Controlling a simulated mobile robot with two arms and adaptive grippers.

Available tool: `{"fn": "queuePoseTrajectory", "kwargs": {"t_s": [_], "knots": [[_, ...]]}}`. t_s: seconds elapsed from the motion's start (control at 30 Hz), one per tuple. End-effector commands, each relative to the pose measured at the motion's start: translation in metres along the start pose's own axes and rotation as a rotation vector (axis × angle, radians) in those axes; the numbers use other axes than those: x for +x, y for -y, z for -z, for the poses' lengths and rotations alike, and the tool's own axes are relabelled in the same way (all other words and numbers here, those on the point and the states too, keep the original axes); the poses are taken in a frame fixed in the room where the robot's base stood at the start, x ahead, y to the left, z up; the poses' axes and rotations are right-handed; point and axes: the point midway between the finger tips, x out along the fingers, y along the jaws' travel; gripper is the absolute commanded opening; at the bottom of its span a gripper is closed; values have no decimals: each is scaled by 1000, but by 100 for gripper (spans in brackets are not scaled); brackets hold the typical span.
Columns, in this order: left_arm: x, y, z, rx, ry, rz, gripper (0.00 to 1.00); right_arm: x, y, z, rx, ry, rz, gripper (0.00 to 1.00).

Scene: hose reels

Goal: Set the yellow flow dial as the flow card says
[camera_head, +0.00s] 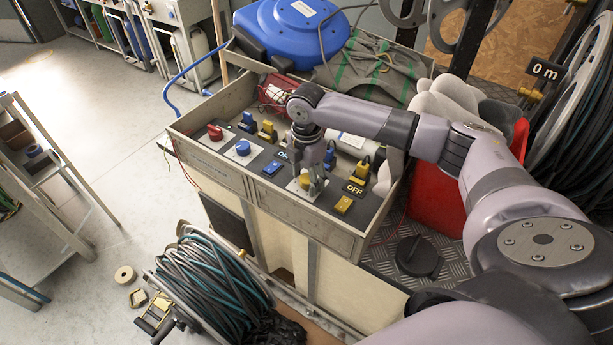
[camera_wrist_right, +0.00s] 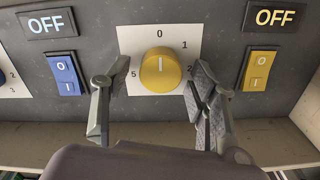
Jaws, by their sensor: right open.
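The yellow flow dial (camera_wrist_right: 160,72) is a round knob on a white numbered plate (camera_wrist_right: 130,40) in the right wrist view. Its pale pointer line faces up toward the 0; 1 and 5 also show. The right finger covers part of the plate's right side. My right gripper (camera_wrist_right: 153,80) is open, with one finger on each side of the dial and a visible gap to it. In the head view my right gripper (camera_head: 311,182) reaches down over the panel and partly hides the dial. My left gripper is not in view. I cannot make out a flow card.
Beside the dial are a blue switch (camera_wrist_right: 64,74) and a yellow switch (camera_wrist_right: 258,71), each under an OFF label. A blue round knob (camera_head: 243,148) and a red control (camera_head: 215,132) are farther left. The panel's raised wooden rim (camera_head: 290,205) runs along the front.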

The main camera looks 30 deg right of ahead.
Motion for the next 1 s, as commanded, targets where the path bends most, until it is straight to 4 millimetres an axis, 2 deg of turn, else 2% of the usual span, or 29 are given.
{"fn": "queuePoseTrajectory", "kwargs": {"t_s": [0.1,0.27,0.9,1.0], "knots": [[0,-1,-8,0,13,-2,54,1,0,0,0,0,0,54],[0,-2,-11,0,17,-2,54,1,0,0,0,0,0,52],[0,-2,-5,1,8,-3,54,0,0,0,0,0,0,10],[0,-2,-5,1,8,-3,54,0,0,0,0,0,0,6]]}}
